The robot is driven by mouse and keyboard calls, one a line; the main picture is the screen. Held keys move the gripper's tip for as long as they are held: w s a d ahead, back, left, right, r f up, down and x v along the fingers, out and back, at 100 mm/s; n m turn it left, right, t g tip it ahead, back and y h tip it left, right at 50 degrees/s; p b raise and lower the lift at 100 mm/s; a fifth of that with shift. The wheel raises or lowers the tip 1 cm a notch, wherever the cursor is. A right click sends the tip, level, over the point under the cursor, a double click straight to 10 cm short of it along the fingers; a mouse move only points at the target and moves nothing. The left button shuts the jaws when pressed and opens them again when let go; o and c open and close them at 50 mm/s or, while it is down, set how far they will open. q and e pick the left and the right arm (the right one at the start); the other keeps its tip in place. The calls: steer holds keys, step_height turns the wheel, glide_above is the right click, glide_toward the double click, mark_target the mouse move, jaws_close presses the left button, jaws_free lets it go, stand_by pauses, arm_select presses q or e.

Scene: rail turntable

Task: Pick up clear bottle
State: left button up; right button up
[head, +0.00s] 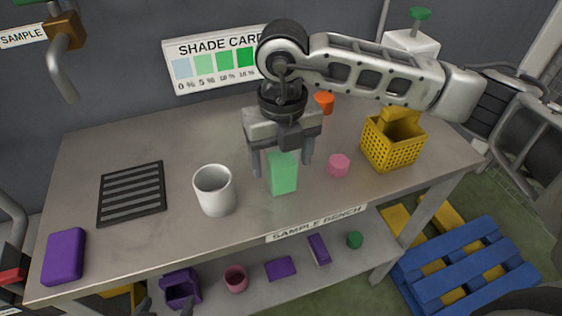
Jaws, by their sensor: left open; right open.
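I cannot make out a plainly clear bottle. A pale green, box-shaped item (283,175) stands upright near the front middle of the bench. My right gripper (279,168) points down over it, open. Its fingers show to either side of the item's upper part, and the gripper hides its top. I cannot tell whether the fingers touch it. Dark fingertips, seemingly of my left gripper (167,303), show apart at the bottom edge, near a purple cup on the lower shelf.
On the bench (110,150) are a white mug (214,190), a pink piece (339,165), a yellow basket (392,143), an orange cup (324,103), a black slotted mat (131,193) and a purple block (64,256). A lower shelf holds several items. A blue pallet (465,265) lies at right.

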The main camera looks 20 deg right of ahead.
steer(key=shift+f, duration=0.25)
steer(key=c, duration=1.1)
steer(key=shift+r, duration=0.1)
